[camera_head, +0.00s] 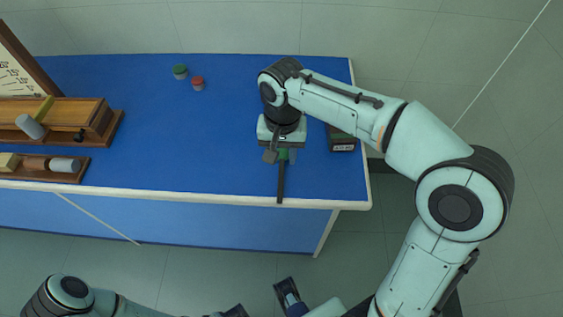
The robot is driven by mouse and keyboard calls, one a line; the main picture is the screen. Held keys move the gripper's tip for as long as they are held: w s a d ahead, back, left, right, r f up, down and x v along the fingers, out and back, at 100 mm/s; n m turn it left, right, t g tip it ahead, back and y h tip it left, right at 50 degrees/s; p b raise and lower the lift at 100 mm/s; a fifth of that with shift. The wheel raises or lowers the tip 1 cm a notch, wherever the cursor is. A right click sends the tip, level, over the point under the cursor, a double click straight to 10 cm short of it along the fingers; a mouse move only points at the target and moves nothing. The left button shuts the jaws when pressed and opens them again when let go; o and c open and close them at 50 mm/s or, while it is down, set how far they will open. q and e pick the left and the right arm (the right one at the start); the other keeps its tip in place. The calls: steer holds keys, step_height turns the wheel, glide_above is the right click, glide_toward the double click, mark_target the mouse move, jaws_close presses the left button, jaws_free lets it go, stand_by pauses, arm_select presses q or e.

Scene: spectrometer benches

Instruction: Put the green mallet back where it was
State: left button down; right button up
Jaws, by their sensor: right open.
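The green mallet (281,178) is on the blue bench near its front edge. Its dark handle points toward the front edge, and a small green part shows at its far end. My right gripper (277,154) is open, pointing down right at that green end. The gripper and wrist hide part of the mallet, and I cannot tell whether the fingers touch it. My left arm shows at the bottom edge, with its gripper (236,311) partly cut off, away from the bench.
A dark labelled box (342,141) stands close right of my right gripper. A green-capped jar (180,72) and a red-capped jar (197,83) stand at the back. Wooden racks (112,133) with cylinders fill the left. The middle of the blue bench (190,140) is clear.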

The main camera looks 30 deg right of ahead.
steer(key=shift+r, duration=1.75)
